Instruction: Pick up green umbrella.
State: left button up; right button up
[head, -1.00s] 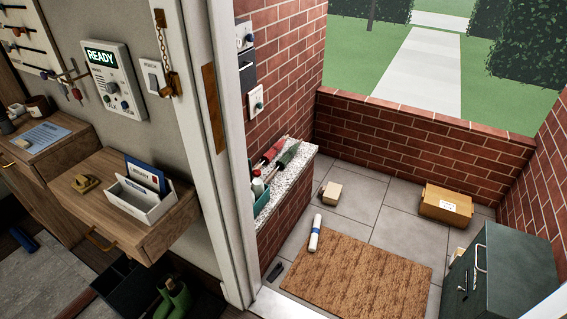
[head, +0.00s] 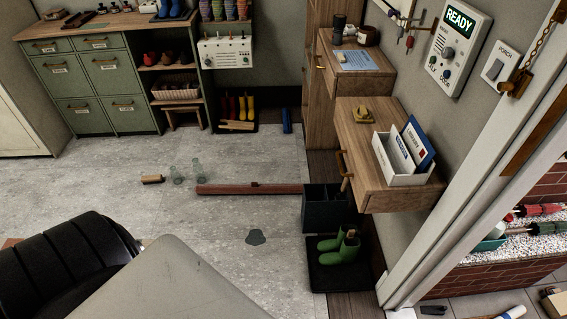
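A dark green rolled item, which looks like the green umbrella (head: 545,228), lies on the speckled ledge (head: 490,249) of the porch at the right edge of the head view. Its far end is cut off by the frame. A red rolled umbrella (head: 543,210) lies just behind it on the same ledge. Neither of my grippers shows in the head view.
The white door frame (head: 470,190) stands between the hall and the porch ledge. Green boots (head: 338,247) stand on a dark tray beside a dark bin (head: 325,208). A long reddish-brown bar (head: 245,189), glasses (head: 197,169) and a brush (head: 152,179) lie on the hall floor.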

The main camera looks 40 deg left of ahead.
aim_at(537, 229)
jog(key=u, duration=0.8)
jog(key=z, duration=1.5)
jog(key=i+l+u, duration=0.1)
jog(key=u, duration=0.35)
jog(key=l+u, duration=0.1)
jog(key=u, duration=0.3)
jog(key=i+l+u, duration=0.1)
jog(key=u, duration=0.35)
jog(key=l+u, duration=0.2)
jog(key=u, duration=0.25)
